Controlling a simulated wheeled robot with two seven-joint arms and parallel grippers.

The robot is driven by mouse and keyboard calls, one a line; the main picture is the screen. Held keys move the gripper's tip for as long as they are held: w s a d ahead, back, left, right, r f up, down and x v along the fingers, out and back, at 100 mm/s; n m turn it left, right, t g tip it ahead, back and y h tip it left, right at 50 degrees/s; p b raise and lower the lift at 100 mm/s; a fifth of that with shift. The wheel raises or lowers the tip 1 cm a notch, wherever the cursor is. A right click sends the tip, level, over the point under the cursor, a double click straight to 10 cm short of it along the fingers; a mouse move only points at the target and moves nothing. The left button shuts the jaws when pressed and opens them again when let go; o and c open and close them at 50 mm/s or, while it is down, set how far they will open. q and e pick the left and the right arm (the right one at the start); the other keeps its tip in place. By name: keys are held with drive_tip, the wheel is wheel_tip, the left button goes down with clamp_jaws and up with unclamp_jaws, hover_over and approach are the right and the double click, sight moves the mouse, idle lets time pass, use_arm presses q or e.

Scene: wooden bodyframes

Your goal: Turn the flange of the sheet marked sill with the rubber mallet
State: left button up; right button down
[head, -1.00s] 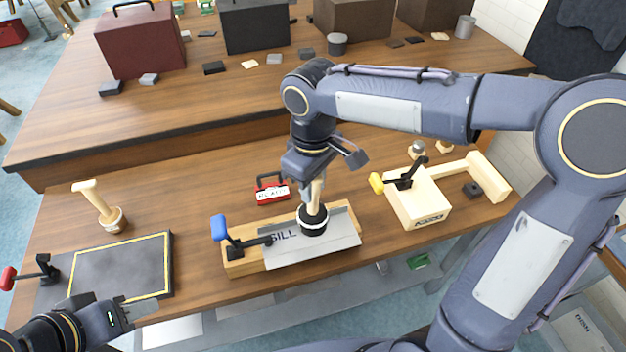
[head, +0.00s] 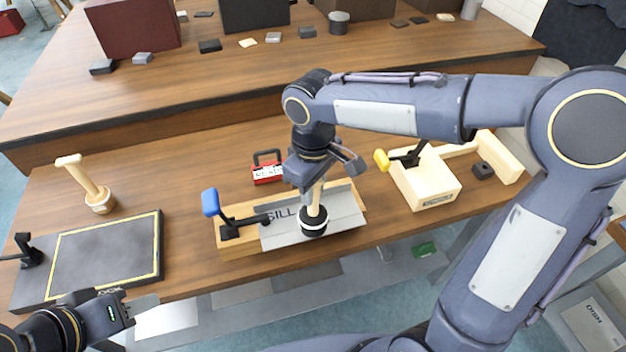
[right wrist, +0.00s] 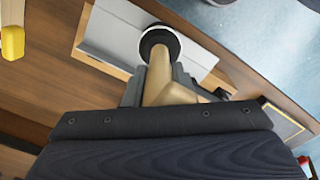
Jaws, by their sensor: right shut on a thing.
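The grey sheet marked SILL (head: 277,229) lies along a wooden block (head: 240,248), under a clamp with a blue handle (head: 210,203). It also shows in the right wrist view (right wrist: 110,28). My right gripper (head: 317,182) is shut on the wooden handle of the rubber mallet (head: 313,222). The mallet is upright, its black, white-banded head down at the sheet. The head hides part of the sheet, and I cannot tell the flange's exact angle. My left gripper (head: 140,304) is low at the left, apart from the sheet; its finger opening is unclear.
A wooden mallet-like tool (head: 98,198) stands at the left behind a dark yellow-bordered board (head: 108,255). A red labelled box (head: 268,170) sits behind the block. A pale wooden fixture with a yellow-handled clamp (head: 428,185) stands at the right. Bench space left of the block is clear.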

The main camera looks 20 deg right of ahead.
wheel_tip(320, 180, up, 9)
drive_tip(key=p, duration=0.8)
drive_tip(key=shift+f, duration=0.15)
drive_tip(key=shift+s, duration=0.1)
drive_tip(key=s+a+r, duration=0.2)
drive_tip(key=s, duration=0.6)
drive_tip(key=shift+s+a, duration=0.25)
